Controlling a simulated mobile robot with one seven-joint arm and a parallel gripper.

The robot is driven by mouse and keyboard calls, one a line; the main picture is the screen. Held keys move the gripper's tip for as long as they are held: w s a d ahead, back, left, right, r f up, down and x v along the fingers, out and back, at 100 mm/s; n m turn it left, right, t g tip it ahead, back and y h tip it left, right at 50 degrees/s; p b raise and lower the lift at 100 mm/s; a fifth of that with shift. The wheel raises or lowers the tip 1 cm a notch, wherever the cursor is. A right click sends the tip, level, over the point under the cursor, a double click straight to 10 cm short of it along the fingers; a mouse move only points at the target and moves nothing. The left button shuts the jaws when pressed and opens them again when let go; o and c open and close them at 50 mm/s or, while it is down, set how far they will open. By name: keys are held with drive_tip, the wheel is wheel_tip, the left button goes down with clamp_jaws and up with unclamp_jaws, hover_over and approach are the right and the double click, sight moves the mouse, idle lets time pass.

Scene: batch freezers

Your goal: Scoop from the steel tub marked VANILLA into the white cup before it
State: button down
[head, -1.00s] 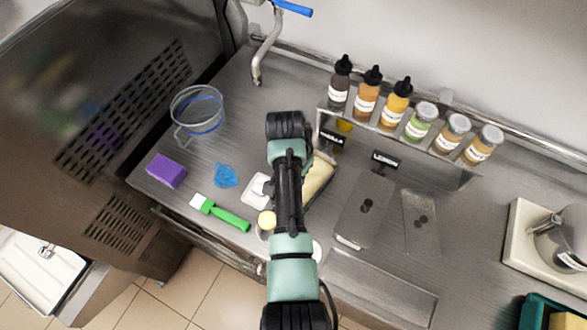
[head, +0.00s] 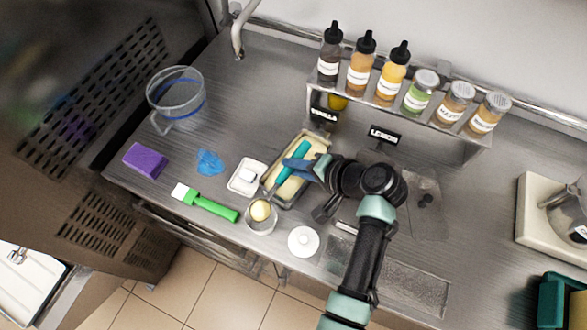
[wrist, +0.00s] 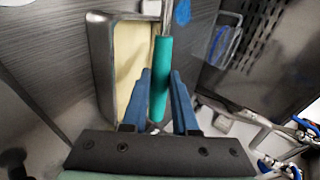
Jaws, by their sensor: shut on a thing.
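My gripper (head: 298,165) is shut on the teal handle of a scoop (head: 291,161), above the tub. In the wrist view, the blue fingers of my gripper (wrist: 161,95) sit on both sides of the teal handle (wrist: 160,75), beside the tub wall (wrist: 101,70). The white cup (head: 262,229) stands in front of the tub with a pale yellow ball (head: 260,210) at its mouth. The scoop's metal end is near the cup; whether it touches the ball is unclear.
A white square dish (head: 237,189) is left of the tub and a round white piece (head: 303,241) is right of the cup. A green-handled brush (head: 213,207), blue cloth (head: 209,162), purple sponge (head: 145,160) and clear jug (head: 178,98) lie left. Bottles line the back shelf (head: 400,122).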

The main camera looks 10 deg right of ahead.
drive_tip(key=t+y+b, duration=0.1)
drive_tip(key=b, duration=0.2)
drive_tip(key=f+t+y+b, duration=0.1)
drive_tip(key=b, duration=0.1)
drive_tip(key=f+t+y+b, duration=0.1)
drive_tip(key=b, duration=0.2)
drive_tip(key=shift+s+d+m+t+y+b, duration=0.25)
drive_tip(key=shift+d+m+t+y+b, duration=0.05)
drive_tip(key=shift+y+b, duration=0.1)
drive_tip(key=shift+r+t+b, duration=0.15)
drive_tip(key=shift+t+b, duration=0.15)
drive_tip(key=shift+d+r+p, duration=0.1)
drive_tip(key=shift+p, duration=0.3)
idle(0.9)
drive_tip(key=shift+r+p, duration=0.1)
drive_tip(key=shift+p, duration=0.25)
